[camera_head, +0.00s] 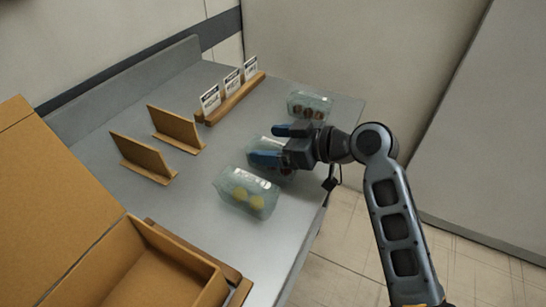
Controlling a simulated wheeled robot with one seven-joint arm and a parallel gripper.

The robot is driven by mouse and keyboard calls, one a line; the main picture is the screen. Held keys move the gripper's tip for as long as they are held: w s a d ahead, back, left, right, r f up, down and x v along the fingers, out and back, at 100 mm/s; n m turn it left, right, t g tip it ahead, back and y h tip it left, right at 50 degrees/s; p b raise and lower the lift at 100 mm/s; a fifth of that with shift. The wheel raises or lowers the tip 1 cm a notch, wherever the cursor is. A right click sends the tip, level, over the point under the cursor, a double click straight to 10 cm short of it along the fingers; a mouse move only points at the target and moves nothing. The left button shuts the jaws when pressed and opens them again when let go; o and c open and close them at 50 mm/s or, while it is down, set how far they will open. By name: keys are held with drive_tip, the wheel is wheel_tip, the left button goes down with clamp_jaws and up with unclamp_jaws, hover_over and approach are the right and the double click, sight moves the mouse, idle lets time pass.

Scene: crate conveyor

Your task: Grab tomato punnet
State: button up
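Three clear punnets stand in a row along the right side of the grey table. The back punnet (309,103) holds dark reddish-brown round items, which look like tomatoes. The middle punnet (256,146) is partly hidden by my gripper, and its contents are hard to make out. The front punnet (247,193) holds yellow-green round items. My gripper (274,144) has blue fingertips pointing left, and they are apart with nothing seen held between them. It is over or at the middle punnet; I cannot tell whether it touches it. It is in front of the back punnet.
An open cardboard box (176,246) stands at the front left. Two brown upright stands (143,158) (177,130) are on the table's left half. A wooden holder (236,99) with three label cards stands behind. The table centre is clear. The table's right edge drops to the floor.

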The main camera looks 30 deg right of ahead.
drive_tip(key=c, duration=1)
drive_tip(key=shift+o, duration=0.2)
drive_tip(key=shift+r, duration=0.1)
